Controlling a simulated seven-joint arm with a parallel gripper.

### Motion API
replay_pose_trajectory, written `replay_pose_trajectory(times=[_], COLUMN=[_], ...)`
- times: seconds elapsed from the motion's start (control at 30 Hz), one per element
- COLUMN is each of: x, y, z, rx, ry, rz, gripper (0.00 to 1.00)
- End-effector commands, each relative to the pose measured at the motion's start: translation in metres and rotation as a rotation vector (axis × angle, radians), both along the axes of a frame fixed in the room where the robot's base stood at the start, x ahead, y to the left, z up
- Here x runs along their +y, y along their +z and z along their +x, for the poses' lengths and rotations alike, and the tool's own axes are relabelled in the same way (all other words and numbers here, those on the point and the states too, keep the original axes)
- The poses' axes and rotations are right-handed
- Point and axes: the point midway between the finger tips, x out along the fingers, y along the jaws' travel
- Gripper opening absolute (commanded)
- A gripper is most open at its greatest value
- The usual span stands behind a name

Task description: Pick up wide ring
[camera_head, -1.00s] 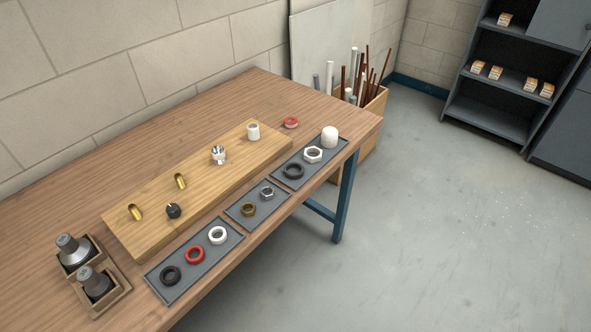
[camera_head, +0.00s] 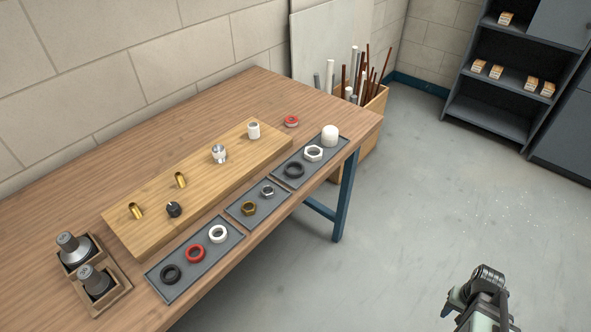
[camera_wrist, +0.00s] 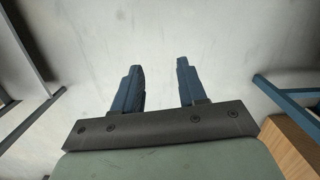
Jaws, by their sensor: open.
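Several rings lie in the dark trays on the workbench in the head view. The broadest-looking is a black ring (camera_head: 294,170) in the far right tray, beside a white hex nut (camera_head: 313,153) and a white cap (camera_head: 330,136). The near left tray holds a smaller black ring (camera_head: 171,274), a red ring (camera_head: 195,253) and a white ring (camera_head: 218,234). Which one is called wide is not marked. My gripper (camera_wrist: 160,65) is open and empty in the wrist view, over bare floor, away from the rings. Part of my arm shows at the head view's lower right.
A wooden board (camera_head: 150,243) carries brass, black, chrome and white fittings. The middle tray (camera_head: 240,211) holds a brass and a steel nut. A red-topped ring (camera_head: 291,121) lies at the back. Wooden holders (camera_head: 118,300) stand front left. Floor right of the bench is clear.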

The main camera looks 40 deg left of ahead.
Motion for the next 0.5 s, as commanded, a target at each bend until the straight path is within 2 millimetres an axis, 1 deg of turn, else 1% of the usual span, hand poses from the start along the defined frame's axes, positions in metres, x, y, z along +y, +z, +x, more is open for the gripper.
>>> replay_pose_trajectory(times=[0.03, 0.17, 0.27, 0.37, 0.4, 0.47, 0.5], x=[0.009, 0.036, 0.064, 0.100, 0.117, 0.143, 0.160], y=[0.012, 0.041, 0.065, 0.089, 0.100, 0.116, 0.125], z=[0.016, 0.048, 0.071, 0.092, 0.100, 0.109, 0.113], rx=[-0.020, -0.057, -0.080, -0.094, -0.100, -0.103, -0.105], ry=[0.029, 0.118, 0.208, 0.317, 0.367, 0.441, 0.491], rz=[0.003, 0.010, 0.016, 0.023, 0.026, 0.030, 0.033], gripper=[0.41, 0.41, 0.41, 0.41, 0.41, 0.41, 0.41])
